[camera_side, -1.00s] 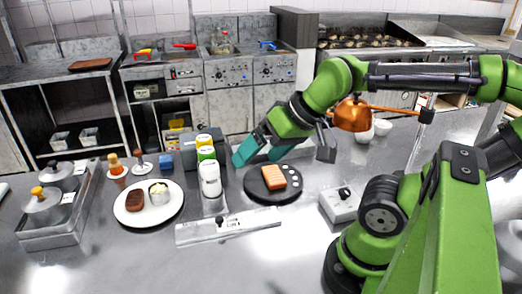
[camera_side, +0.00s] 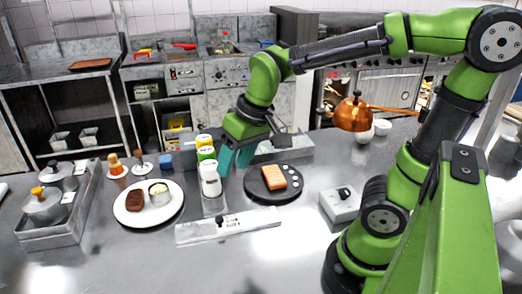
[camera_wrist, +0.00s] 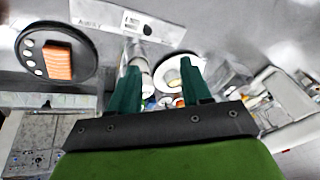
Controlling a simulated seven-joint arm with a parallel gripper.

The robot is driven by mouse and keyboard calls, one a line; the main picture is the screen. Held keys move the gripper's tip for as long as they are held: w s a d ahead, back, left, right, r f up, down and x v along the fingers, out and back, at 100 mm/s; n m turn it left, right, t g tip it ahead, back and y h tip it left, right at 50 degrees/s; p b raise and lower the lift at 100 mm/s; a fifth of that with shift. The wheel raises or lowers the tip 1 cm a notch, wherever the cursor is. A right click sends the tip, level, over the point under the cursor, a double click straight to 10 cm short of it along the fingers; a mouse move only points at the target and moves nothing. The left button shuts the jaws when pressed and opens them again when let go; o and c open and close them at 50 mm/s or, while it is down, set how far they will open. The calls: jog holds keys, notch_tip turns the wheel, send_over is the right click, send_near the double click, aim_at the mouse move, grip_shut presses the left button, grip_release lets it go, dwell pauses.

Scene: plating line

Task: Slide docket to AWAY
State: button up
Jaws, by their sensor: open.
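A pale docket strip (camera_side: 255,221) lies on the counter in front of the bottles, with small dark lettering on its right part and a dark knob (camera_side: 221,222) left of its middle. The lettering is too small to read surely in the side view. The strip (camera_wrist: 88,14) also shows along the top of the wrist view. My gripper (camera_side: 235,161) points down behind and to the right of the white bottle, well apart from the strip. Its two teal fingers (camera_wrist: 160,82) are spread with nothing held between them.
The bottle row (camera_side: 209,180) stands between my gripper and the strip. A dark round board (camera_side: 272,197) with an orange-brown block (camera_side: 273,178) lies to the right. A white plate (camera_side: 128,216) is at left. A grey box (camera_side: 341,203) stands farther right. The front counter is clear.

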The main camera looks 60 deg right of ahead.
aim_at(220, 218)
jog(key=w+f+n+g+h, duration=0.2)
jog(key=w+g, duration=0.2)
jog(key=w, duration=0.2)
notch_tip(220, 218, down, 16)
jog(key=shift+f, duration=0.25)
jog(key=shift+c, duration=0.4)
jog(key=shift+w, duration=0.1)
grip_shut()
